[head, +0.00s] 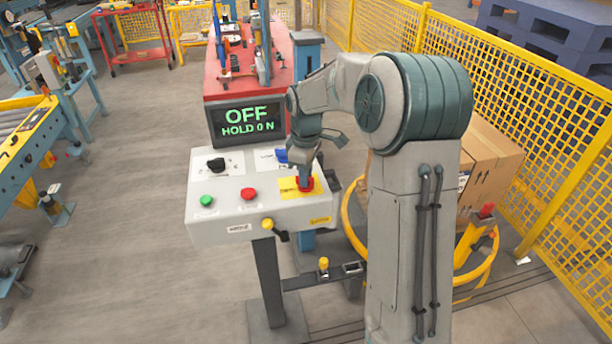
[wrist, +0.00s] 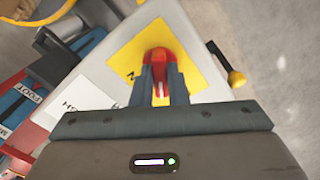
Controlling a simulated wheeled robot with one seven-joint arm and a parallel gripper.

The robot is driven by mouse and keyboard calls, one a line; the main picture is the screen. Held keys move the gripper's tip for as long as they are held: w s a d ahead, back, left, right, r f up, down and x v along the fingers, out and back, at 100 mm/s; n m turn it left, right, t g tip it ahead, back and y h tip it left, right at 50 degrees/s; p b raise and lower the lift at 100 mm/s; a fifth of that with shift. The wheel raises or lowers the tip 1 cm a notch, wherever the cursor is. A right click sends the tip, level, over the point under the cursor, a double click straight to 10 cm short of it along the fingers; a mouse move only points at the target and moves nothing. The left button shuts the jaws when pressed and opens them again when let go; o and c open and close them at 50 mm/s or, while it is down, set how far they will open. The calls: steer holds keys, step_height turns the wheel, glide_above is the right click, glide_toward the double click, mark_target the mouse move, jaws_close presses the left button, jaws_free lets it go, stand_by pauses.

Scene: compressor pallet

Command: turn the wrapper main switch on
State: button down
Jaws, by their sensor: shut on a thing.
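The control box (head: 220,222) stands on a post with a sloped, light grey top. A red switch knob (head: 306,184) sits on a yellow plate (head: 290,188) at its right end. The knob also shows in the wrist view (wrist: 158,55), standing out from the yellow plate (wrist: 128,58). My gripper (head: 304,177) reaches down from above and is shut on the red knob; its two fingers (wrist: 162,80) lie on either side of it. The fingers hide part of the knob and the plate's lettering. The display (head: 246,121) behind the box reads "OFF" and "HOLD 0 N".
The box also carries a black knob (head: 216,164), a green button (head: 206,200), another red button (head: 249,193) and a blue part (head: 282,155). A yellow-tipped lever (head: 267,224) juts from its front. Yellow fencing (head: 480,75) and a cardboard box (head: 490,160) stand right; open floor lies left.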

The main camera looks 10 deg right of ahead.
steer(key=m+b, duration=0.1)
steer(key=m, duration=0.4)
steer(key=shift+m, duration=0.3)
steer(key=m, duration=0.5)
steer(key=shift+m, duration=0.3)
steer(key=c, duration=1.4)
jaws_free()
steer(key=shift+c, duration=0.2)
steer(key=shift+r, duration=0.1)
step_height(320, 180, up, 14)
steer(key=shift+b, duration=0.4)
steer(key=shift+s, duration=0.1)
